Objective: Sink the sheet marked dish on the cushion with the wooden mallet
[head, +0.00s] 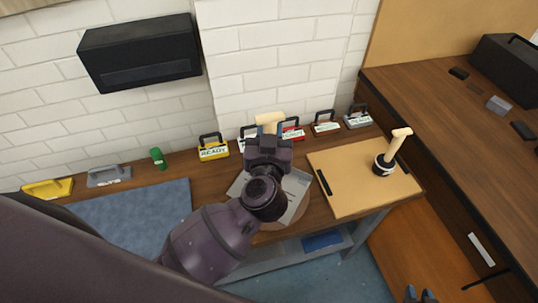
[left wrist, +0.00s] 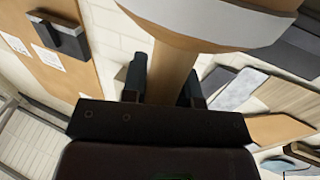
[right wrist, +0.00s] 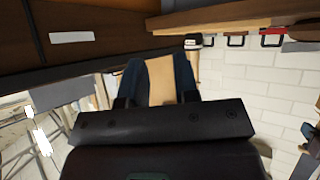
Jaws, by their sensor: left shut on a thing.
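My left gripper (head: 268,140) is shut on the wooden mallet's handle (left wrist: 172,75). The mallet's broad head (left wrist: 225,22) is beyond the fingers in the left wrist view, and a pale wooden end of the mallet (head: 269,119) shows in the head view. My left arm and gripper are over the grey sheet (head: 296,186), which rests on a round brown cushion (head: 299,213). The arm hides much of both, and I cannot see a dish shape. My right gripper (head: 419,295) is open over the wooden floor, away from the bench; its fingers (right wrist: 160,80) are apart.
A tan board (head: 350,185) to the right holds a black tool with a pale wooden handle (head: 396,148). Several small handled signs, one a yellow READY sign (head: 213,151), stand along the wall. A blue mat (head: 135,215) lies left. A dark counter (head: 450,130) is at right.

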